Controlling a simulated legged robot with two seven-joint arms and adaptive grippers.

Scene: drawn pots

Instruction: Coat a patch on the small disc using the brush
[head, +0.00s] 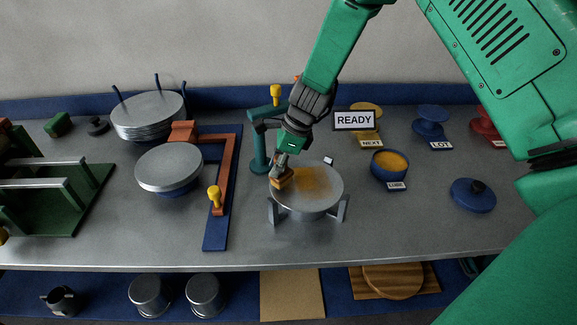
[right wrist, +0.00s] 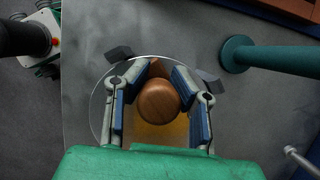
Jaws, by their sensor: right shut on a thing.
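The small disc (head: 325,200) is a grey round plate on a stand with grey legs, right of centre in the head view. An orange-yellow coat (head: 308,180) covers part of its top. My right gripper (head: 280,168) is shut on the brush (head: 282,182), over the disc's left side. The brush looks to be touching the disc, but its bristles are largely hidden. In the right wrist view the brush's round wooden knob (right wrist: 158,101) sits between the blue-padded fingers, with the disc's rim (right wrist: 97,100) around them. My left gripper is not in view.
A blue bowl (head: 389,176) of orange lube stands right of the disc, with a blue lid (head: 472,194) farther right. A teal post (head: 261,150) stands close behind. Left are a single disc (head: 169,167), an orange bracket (head: 223,170) and a disc stack (head: 147,110).

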